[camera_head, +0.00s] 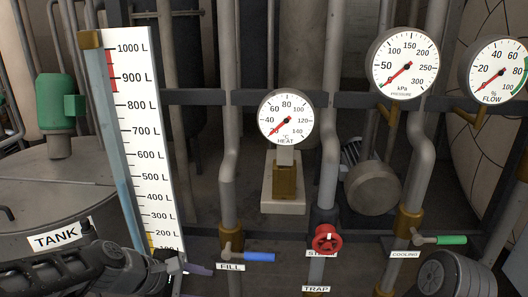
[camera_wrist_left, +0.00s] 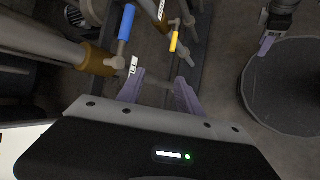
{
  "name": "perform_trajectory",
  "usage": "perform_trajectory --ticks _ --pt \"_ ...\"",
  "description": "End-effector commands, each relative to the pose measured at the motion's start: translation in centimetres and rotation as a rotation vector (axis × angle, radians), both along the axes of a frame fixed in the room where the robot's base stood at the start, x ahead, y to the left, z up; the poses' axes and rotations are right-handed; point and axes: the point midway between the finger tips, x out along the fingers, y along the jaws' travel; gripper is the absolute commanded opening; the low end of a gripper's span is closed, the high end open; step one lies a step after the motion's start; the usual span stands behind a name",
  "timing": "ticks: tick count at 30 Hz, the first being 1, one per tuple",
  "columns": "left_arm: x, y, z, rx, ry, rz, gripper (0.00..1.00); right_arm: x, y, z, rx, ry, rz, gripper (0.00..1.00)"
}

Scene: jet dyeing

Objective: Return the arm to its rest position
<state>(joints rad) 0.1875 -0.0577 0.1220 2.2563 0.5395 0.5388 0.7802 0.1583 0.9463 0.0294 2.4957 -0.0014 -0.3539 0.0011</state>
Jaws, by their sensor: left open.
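My left arm (camera_head: 95,265) comes in low at the left of the head view, in front of the tank and its label. My left gripper (camera_wrist_left: 160,92) is open in the wrist view, with two purple fingers apart and nothing between them. In the head view a purple fingertip shows just left of the FILL label. The FILL valve's blue handle (camera_head: 258,257) lies close to the right of it, and it also shows in the wrist view (camera_wrist_left: 127,22). A purple finger of my right gripper (camera_wrist_left: 266,45) shows at the wrist view's upper right; its opening is unclear.
A level scale (camera_head: 150,140) stands beside the tank (camera_head: 60,180). Pipes carry a red STEAM wheel (camera_head: 326,239) and a green COOLING handle (camera_head: 451,240). HEAT (camera_head: 286,117), PRESSURE (camera_head: 403,63) and FLOW (camera_head: 497,70) gauges hang above. A yellow handle (camera_wrist_left: 173,41) shows in the wrist view.

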Motion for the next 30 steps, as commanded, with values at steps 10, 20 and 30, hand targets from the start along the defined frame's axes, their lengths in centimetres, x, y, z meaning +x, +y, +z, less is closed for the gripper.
perform_trajectory --ticks 10,20,30 --pt "2.6 3.0 -1.3 0.254 -0.216 -0.105 0.42 0.1 -0.1 0.0 -0.001 -0.001 -0.002 0.42" --pt "2.1 3.3 -12.3 0.571 -0.309 -0.402 0.42 0.0 0.0 0.0 0.000 -0.001 0.000 0.42" --pt "-9.6 -3.1 -29.4 0.645 -0.294 -0.920 0.42 0.0 0.0 0.0 0.000 -0.001 0.000 0.42"
